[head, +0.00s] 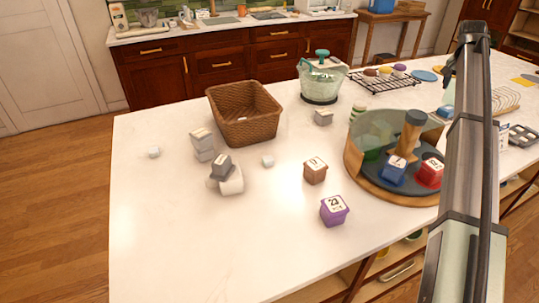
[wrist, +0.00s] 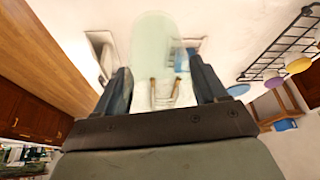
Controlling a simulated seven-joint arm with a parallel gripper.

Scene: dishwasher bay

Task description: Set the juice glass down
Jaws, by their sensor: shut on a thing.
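The juice glass is a pale green, see-through glass (wrist: 153,40), upper middle in the wrist view. My gripper (wrist: 161,76) has one dark finger on each side of it and is shut on it. In the head view my gripper (head: 449,72) is at the upper right, mostly hidden by my arm. A pale bluish part of what looks like the glass (head: 448,91) shows just left of the arm. The white countertop (head: 240,245) lies below. I cannot tell whether the glass touches it.
A round tray (head: 365,188) with a clear wall and several boxes stands left of my arm. A wire rack (head: 381,86) is behind it. A wicker basket (head: 245,112), a clear bowl (head: 320,85) and a purple box (head: 334,211) are further left. The front left counter is clear.

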